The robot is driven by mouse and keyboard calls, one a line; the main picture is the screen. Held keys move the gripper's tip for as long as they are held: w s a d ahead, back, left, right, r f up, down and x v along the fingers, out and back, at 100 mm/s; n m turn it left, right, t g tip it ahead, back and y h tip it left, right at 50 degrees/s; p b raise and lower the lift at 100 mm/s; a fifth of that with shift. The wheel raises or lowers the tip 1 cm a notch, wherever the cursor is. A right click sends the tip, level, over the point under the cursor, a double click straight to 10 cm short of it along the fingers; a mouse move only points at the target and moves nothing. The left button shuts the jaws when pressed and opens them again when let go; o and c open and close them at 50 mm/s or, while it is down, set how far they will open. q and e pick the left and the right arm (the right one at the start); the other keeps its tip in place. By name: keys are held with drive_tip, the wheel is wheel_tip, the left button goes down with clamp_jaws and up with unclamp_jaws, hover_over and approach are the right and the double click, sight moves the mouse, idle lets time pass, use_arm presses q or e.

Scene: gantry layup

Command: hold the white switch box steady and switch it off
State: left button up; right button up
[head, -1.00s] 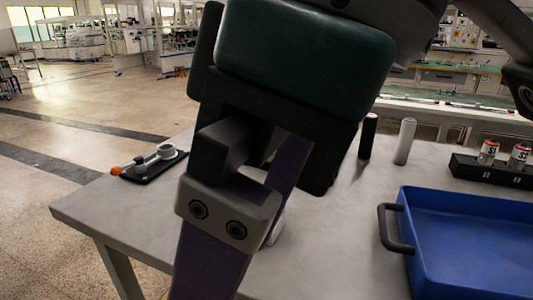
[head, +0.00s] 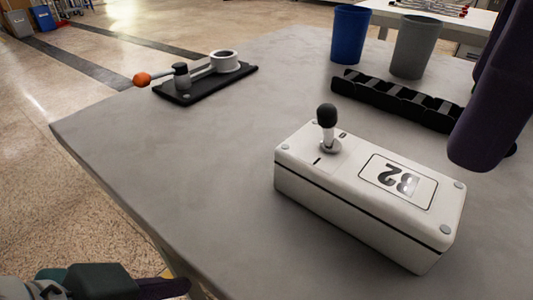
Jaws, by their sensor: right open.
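The white switch box (head: 365,195) lies on the grey table right of centre, marked B2, which reads upside down. A lever with a black knob (head: 326,114) stands up from its left end, between a small 0 mark and a line mark. I cannot tell which mark it is set to. My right gripper (head: 484,130) is open at the upper right, above and beside the box's far right end, its purple finger apart from the box. Most of it is out of frame. My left gripper (head: 150,287) is at the bottom left, away from the box, cut off by the frame edge.
A black plate with a white ring and orange-knobbed handle (head: 205,78) lies at the table's far left. A blue cup (head: 350,35), a grey cup (head: 414,47) and a black slotted rack (head: 395,100) stand behind the box. The table (head: 200,170) left of the box is clear.

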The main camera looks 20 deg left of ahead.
sight(428, 194)
use_arm(q)
drive_tip(key=d+t+h, duration=0.3)
drive_tip(key=d+t, duration=0.1)
drive_tip(key=s+a+r+n+t+y, duration=0.3)
drive_tip(key=s+a+r+n+t, duration=0.25)
drive_tip(key=a+r+t, duration=0.3)
use_arm(e)
drive_tip(key=shift+w, duration=0.1)
drive_tip(key=shift+f, duration=0.1)
use_arm(q)
drive_tip(key=w+d+r+h, duration=0.1)
drive_tip(key=d, duration=0.2)
drive_tip(key=w+d+r+m+t+h, duration=0.1)
drive_tip(key=w+d+h, duration=0.1)
drive_tip(key=d, duration=0.1)
drive_tip(key=w+d+r+h, duration=0.1)
drive_tip(key=d+r+h, duration=0.1)
drive_tip(key=d, duration=0.1)
drive_tip(key=shift+w+d+t, duration=0.25)
drive_tip(key=shift+d+t, duration=0.1)
use_arm(e)
drive_tip(key=shift+f, duration=0.35)
wheel_tip(428, 194, down, 9)
drive_tip(key=shift+f, duration=0.1)
